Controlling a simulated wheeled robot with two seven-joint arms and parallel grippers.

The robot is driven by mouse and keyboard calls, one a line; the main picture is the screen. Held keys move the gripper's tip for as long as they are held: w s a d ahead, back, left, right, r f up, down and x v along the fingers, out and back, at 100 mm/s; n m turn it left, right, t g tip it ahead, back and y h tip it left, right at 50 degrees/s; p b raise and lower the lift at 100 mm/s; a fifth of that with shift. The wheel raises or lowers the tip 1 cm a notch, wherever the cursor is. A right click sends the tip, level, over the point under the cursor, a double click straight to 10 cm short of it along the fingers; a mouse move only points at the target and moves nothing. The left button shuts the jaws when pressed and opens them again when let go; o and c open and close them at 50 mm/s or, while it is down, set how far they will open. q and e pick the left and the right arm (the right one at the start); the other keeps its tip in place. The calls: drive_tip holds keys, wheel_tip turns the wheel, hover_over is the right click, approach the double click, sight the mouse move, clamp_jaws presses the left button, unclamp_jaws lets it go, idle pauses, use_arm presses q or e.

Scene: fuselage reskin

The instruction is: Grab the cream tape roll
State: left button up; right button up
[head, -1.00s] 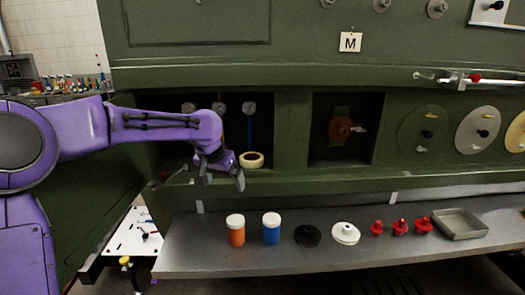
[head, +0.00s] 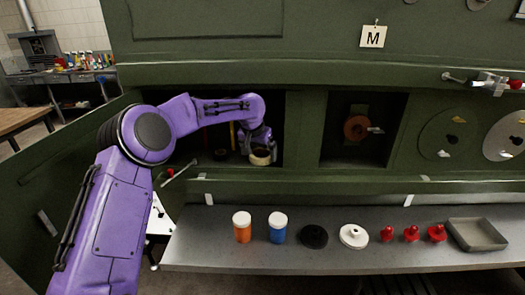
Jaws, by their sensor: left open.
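The cream tape roll (head: 260,160) sits on the floor of the left recess in the green fuselage panel. Its upper part is partly hidden by my gripper. My purple left arm reaches into the recess from the left. My left gripper (head: 259,149) is open, with its fingers right at the roll from above. I cannot tell whether the fingers touch it. My right gripper is not in view.
The recess walls and lower sill surround my left gripper closely. Below, a grey shelf (head: 290,256) holds an orange jar (head: 242,227), a blue jar (head: 277,227), black and white discs, several red parts and a grey tray (head: 477,234). A second recess holds a red-brown disc (head: 356,128).

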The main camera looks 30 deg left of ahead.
use_arm(q)
drive_tip(key=shift+w+a+r+p, duration=0.1)
drive_tip(key=shift+w+p, duration=0.2)
drive_tip(key=shift+p, duration=0.1)
drive_tip(key=shift+s+f, duration=0.15)
drive_tip(key=shift+f, duration=0.3)
drive_tip(key=shift+w, duration=0.2)
drive_tip(key=c, duration=0.9)
drive_tip(key=shift+s, duration=0.1)
